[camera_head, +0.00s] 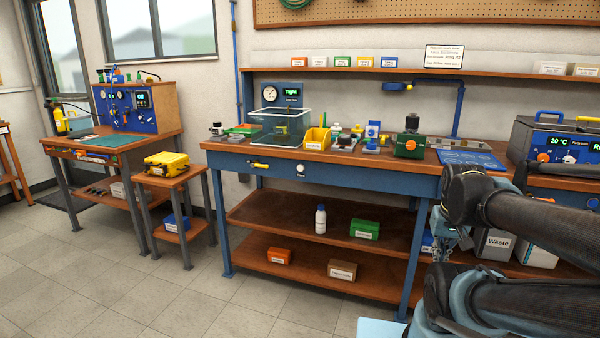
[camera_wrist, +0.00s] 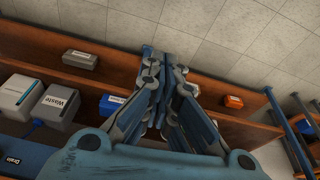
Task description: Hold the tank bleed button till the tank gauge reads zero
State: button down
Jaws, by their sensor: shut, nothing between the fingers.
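A blue panel (camera_head: 125,108) with small round gauges, knobs and a lit display reading "Off" stands on the left bench. A yellow cylinder (camera_head: 60,120) stands at its left end. A white round gauge (camera_head: 270,90) sits on a blue box reading "Tight" on the middle bench. I cannot tell which dial is the tank gauge, read any needle, or make out the tank bleed button. My gripper (camera_wrist: 160,52) is shut and empty, pointing down at the middle bench's lower shelves in the wrist view. It hangs at the right in the head view (camera_head: 440,244), far from the left bench.
The middle bench (camera_head: 223,151) carries a clear water tank (camera_head: 280,128) and many small items. A stool (camera_head: 180,178) with a yellow case (camera_head: 166,163) stands between the benches. A waste bin (camera_head: 494,243) is near my arm. The floor at the front left is clear.

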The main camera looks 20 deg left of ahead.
jog(key=w+a+r+t, duration=0.2)
jog(key=w+a, duration=0.1)
jog(key=w, duration=0.5)
jog(key=w+a+r+t, duration=0.2)
jog(key=w+a+r, duration=0.1)
jog(key=w, duration=0.5)
jog(key=t+y, duration=0.6)
jog(key=y, duration=0.2)
send_near(300, 168)
jog(key=s+d+f, duration=0.1)
jog(key=s+d, duration=0.1)
jog(key=s, duration=0.1)
jog(key=s+a+f+y, duration=0.2)
jog(key=a+y, duration=0.1)
jog(key=a, duration=0.4)
jog(key=shift+a+f+n, duration=0.3)
jog(key=shift+f+n, duration=0.05)
jog(key=shift+n, duration=0.05)
jog(key=shift+w, duration=0.1)
jog(key=shift+w+d, duration=0.15)
jog(key=shift+w, duration=1.95)
jog(key=shift+w+d, duration=0.2)
jog(key=shift+w, duration=1.9)
jog(key=shift+w, duration=0.2)
jog(key=shift+w, duration=0.15)
